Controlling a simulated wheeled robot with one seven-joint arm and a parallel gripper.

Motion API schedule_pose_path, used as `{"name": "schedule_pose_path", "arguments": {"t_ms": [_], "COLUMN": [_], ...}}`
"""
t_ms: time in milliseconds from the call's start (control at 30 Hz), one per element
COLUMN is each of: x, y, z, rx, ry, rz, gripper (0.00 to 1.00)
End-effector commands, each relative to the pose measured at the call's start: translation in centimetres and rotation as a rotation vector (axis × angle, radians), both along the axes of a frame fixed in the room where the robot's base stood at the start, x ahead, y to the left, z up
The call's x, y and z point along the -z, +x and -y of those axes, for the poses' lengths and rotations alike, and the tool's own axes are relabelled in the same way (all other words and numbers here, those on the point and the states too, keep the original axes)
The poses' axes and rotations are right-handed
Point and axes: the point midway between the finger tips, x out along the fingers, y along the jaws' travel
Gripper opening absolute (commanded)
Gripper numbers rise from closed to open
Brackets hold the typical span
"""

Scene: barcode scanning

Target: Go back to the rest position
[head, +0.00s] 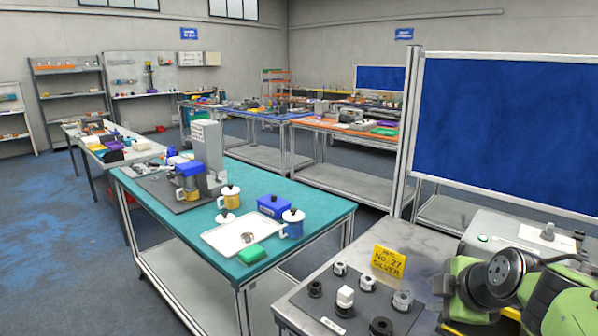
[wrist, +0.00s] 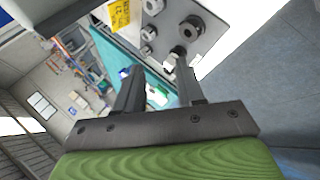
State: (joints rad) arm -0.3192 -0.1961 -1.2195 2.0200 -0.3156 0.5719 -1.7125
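My gripper (wrist: 158,76) shows in the wrist view with its two dark fingers apart and nothing between them. It hangs in free air, with the room seen tilted behind it. In the head view my green and dark arm is folded at the lower right, and the gripper's fingers cannot be made out there. The grey plate (head: 338,325) with several round metal and black parts stands on the near table, left of my arm. The plate also shows in the wrist view (wrist: 215,27), beyond the fingers.
A yellow sign (head: 389,261) stands behind the plate. A teal table (head: 308,205) further back holds a white tray (head: 226,240), mugs, a blue box (head: 272,206) and a green block (head: 252,255). A blue panel (head: 508,130) rises at the right. Open floor (head: 60,240) lies at the left.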

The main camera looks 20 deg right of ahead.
Motion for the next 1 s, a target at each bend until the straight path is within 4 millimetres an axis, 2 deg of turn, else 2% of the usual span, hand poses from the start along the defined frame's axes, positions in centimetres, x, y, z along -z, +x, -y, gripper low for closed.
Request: {"name": "schedule_pose_path", "arguments": {"t_ms": [33,133,200,300,433,500,633,1000], "x": [-0.2,-0.4,-0.7,-0.8,-0.1,0.5,1.3,1.6], "y": [0.1,-0.5,-1.6,-3.9,-7.7,-9.5,-11.3,-11.6], "z": [-2.9,-8.8,-12.7,-17.7,-22.6,-24.0,-25.2,-25.4], "rx": [0.035,0.128,0.201,0.330,0.538,0.646,0.775,0.805], "ry": [0.129,0.363,0.493,0.628,0.717,0.733,0.739,0.740], "rz": [0.017,0.007,-0.022,-0.074,-0.125,-0.131,-0.120,-0.117], "gripper": [0.38,0.38,0.38,0.38,0.38,0.38,0.38,0.38]}}
